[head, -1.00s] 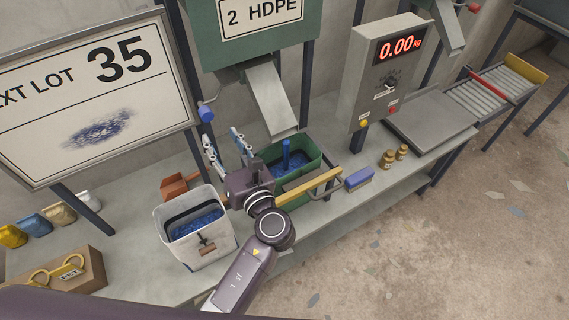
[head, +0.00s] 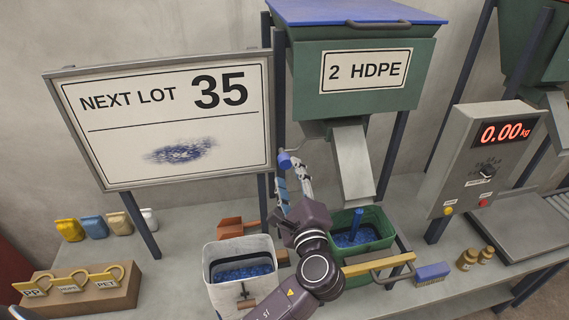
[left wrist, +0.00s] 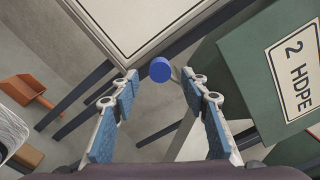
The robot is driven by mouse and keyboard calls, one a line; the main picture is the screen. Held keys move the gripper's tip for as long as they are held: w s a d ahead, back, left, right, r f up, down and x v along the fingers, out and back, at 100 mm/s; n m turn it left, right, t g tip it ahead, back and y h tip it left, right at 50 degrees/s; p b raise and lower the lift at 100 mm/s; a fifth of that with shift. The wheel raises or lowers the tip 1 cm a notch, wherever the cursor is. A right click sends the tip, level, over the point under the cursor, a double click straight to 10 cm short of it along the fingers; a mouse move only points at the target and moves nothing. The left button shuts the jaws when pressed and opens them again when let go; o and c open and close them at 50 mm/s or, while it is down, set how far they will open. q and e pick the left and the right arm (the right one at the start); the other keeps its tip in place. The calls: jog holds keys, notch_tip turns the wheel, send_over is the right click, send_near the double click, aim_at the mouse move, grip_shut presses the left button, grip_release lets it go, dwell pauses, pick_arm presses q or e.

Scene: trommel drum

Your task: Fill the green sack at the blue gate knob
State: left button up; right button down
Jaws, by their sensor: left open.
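The blue gate knob (head: 286,160) sits on a lever left of the chute (head: 354,160) under the green hopper (head: 313,90) marked "2 HDPE". My left gripper (head: 292,173) is open and empty, its fingertips close to the knob. In the left wrist view, the knob (left wrist: 160,69) appears between the two fingertips, and I cannot tell whether they touch it. My right gripper is not in view.
A white sack (head: 217,291) with blue flakes stands left of my arm, an orange scoop (head: 230,231) behind it. The scale display (head: 502,131) reads 0.00 kg.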

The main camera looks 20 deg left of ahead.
aim_at(284, 162)
pick_arm(q)
jog(key=p+x, duration=0.1)
jog(key=x, duration=0.5)
jog(key=shift+a, duration=0.1)
jog(key=shift+c, duration=0.6)
grip_shut()
